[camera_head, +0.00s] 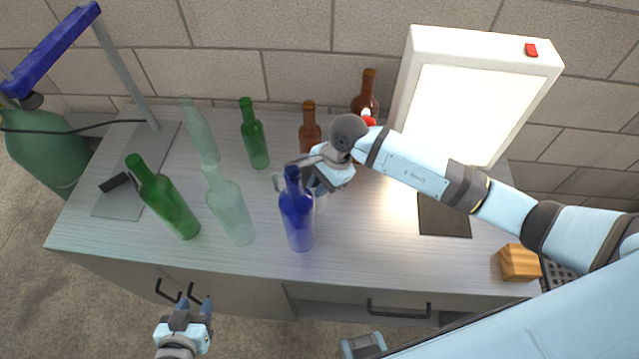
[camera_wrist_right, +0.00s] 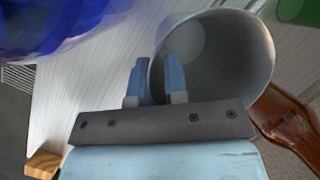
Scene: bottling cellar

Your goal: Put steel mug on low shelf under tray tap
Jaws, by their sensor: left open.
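The steel mug (camera_head: 321,203) stands on or just above the counter, mostly hidden behind the blue bottle (camera_head: 297,215) in the head view. In the right wrist view the mug (camera_wrist_right: 222,60) shows its open mouth and grey inside. My right gripper (camera_head: 312,183) is at the mug's rim. In the wrist view its fingers (camera_wrist_right: 157,80) are close together, one inside the mug and one outside, shut on the wall. My left gripper (camera_head: 198,299) is open and empty, in front of the counter. I cannot make out a tray tap or the low shelf.
Green bottles (camera_head: 165,200) (camera_head: 254,135), pale bottles (camera_head: 231,210) and brown bottles (camera_head: 310,128) stand around the mug. A lit panel (camera_head: 465,115) is at the back right. A wooden block (camera_head: 519,263) and a black grid (camera_head: 559,277) lie at the right. The front middle counter is clear.

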